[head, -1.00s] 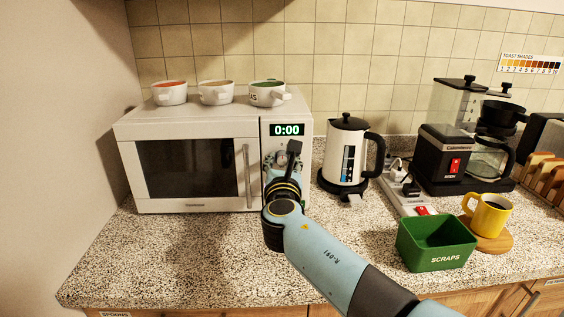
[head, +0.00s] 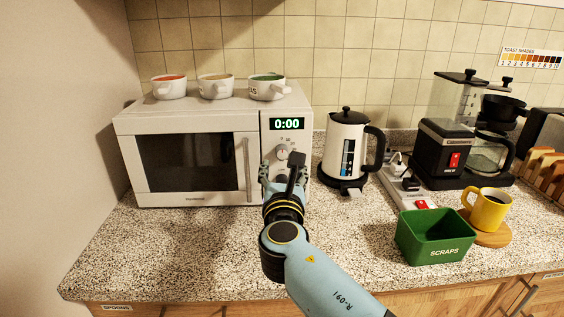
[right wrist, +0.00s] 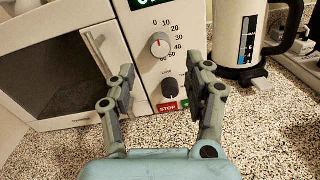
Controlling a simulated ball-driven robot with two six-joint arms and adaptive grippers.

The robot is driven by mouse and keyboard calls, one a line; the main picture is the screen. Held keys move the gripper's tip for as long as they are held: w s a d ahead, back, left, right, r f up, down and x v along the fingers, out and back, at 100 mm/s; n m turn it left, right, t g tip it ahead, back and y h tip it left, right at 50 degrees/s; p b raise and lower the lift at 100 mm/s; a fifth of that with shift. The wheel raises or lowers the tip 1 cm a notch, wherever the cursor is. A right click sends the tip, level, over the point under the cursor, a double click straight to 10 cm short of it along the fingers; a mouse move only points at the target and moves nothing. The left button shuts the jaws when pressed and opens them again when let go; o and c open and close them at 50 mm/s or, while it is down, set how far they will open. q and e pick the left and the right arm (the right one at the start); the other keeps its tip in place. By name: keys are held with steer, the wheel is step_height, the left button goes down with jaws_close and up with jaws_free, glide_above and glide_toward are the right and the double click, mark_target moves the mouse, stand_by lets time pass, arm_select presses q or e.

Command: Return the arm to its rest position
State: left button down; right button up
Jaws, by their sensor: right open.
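My right gripper (head: 283,172) is in front of the microwave's control panel, with its arm coming in from the lower right. In the right wrist view my right gripper (right wrist: 165,88) is open, with nothing between its fingers. The white microwave (head: 160,124) has its door shut and its display (head: 287,124) reads 0:00. Its timer dial (right wrist: 159,44) and lower knob (right wrist: 170,88) show between the fingers, with a red STOP button (right wrist: 167,107) below. The fingers look apart from the panel. My left gripper is not in view.
A white kettle (head: 342,145) stands right of the microwave. A green SCRAPS bin (head: 436,237), a yellow mug (head: 490,209) and a coffee maker (head: 445,150) are further right. The left front counter (head: 160,250) is clear.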

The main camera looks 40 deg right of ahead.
steer(key=shift+s+a, duration=0.25)
steer(key=shift+s, duration=0.15)
